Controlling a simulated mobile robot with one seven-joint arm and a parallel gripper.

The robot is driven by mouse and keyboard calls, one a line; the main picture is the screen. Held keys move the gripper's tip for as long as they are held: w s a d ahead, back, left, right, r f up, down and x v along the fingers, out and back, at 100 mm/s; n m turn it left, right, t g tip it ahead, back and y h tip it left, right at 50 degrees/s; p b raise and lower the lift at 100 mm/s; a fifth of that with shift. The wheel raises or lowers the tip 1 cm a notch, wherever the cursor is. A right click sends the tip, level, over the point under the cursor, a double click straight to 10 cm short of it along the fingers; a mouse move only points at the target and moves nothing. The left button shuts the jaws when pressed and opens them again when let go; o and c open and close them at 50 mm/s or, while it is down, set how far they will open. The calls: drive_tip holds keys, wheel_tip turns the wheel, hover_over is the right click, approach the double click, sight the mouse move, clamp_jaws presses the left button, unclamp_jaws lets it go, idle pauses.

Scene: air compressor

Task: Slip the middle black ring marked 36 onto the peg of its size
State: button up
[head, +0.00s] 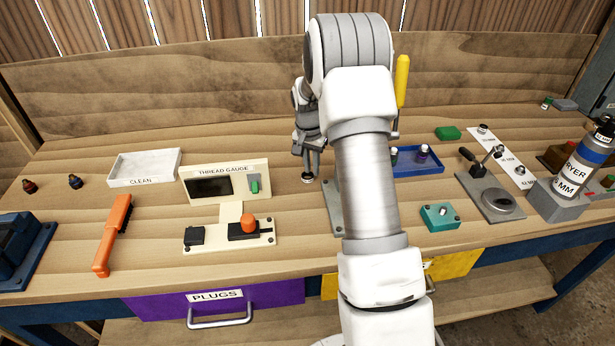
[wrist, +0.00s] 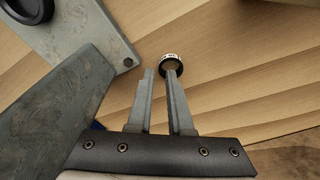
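A small black ring with a white label (wrist: 171,62) shows at the fingertips in the wrist view; its number is too small to read. In the head view a small dark ring-like thing (head: 308,179) is just below my gripper (head: 311,152), near the bench surface. My gripper, also in the wrist view (wrist: 160,74), has its two fingers apart. The right fingertip overlaps the ring's near edge; I cannot tell whether they touch. A white strip with MM labels (head: 514,171) lies at the right of the bench, with a small round piece (head: 483,128) at its far end.
A grey plate (head: 333,206) lies beside my arm, partly hidden. A lever tool (head: 490,195) stands before the strip. A blue tray (head: 430,167), teal block (head: 439,217) and thread gauge (head: 225,182) are nearby. Bench around the gripper's left is clear.

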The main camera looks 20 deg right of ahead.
drive_tip(key=shift+w+d+f, duration=0.1)
drive_tip(key=shift+f, duration=0.65)
drive_tip(key=shift+w+d+f, duration=0.1)
drive_tip(key=shift+f, duration=0.6)
clamp_jaws()
